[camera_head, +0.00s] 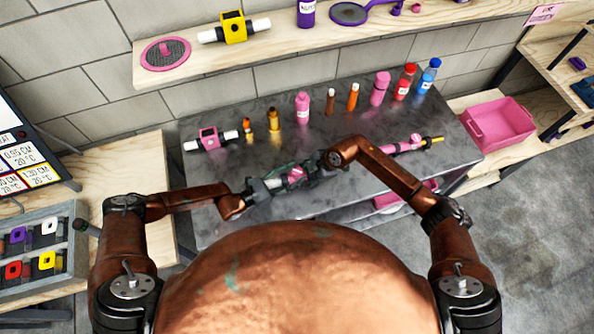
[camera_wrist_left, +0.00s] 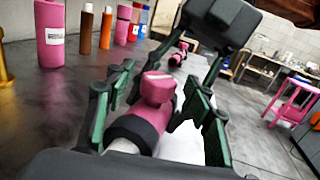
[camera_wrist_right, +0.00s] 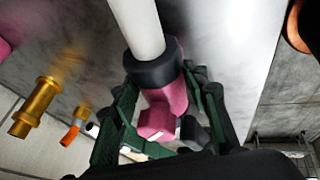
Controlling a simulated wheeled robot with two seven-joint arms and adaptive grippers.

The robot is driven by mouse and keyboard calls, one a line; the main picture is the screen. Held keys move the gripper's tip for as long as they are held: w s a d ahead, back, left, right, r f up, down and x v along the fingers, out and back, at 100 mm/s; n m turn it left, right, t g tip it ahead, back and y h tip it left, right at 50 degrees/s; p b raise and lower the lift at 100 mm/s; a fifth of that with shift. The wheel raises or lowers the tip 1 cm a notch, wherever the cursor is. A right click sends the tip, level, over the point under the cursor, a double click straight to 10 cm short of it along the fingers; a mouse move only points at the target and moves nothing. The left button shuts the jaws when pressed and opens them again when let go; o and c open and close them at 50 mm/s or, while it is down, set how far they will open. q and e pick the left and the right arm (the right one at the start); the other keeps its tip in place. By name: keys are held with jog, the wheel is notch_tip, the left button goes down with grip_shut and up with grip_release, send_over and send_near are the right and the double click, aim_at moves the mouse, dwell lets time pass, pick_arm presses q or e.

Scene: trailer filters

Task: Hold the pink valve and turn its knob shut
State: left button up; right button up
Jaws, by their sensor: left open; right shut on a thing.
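The pink valve (camera_head: 295,175) is held above the grey metal table, between my two grippers. It has black collars and a white pipe end (camera_wrist_right: 138,28). Its pink knob (camera_wrist_left: 156,88) shows in the left wrist view and also in the right wrist view (camera_wrist_right: 155,122). My right gripper (camera_head: 313,168) is shut on the valve from the right side. My left gripper (camera_head: 278,181) is open, with its green fingers on either side of the valve and knob. Whether its fingers touch the knob, I cannot tell.
Another pink valve with white pipe ends (camera_head: 210,139) lies at the table's left. Several bottles and fittings, including a pink bottle (camera_head: 303,107), stand along the back. A pink piece with a yellow tip (camera_head: 408,147) lies at the right. A pink bin (camera_head: 500,122) stands beyond the right edge.

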pick_arm(q)
jog(key=v, duration=1)
jog(key=shift+s+a, duration=0.1)
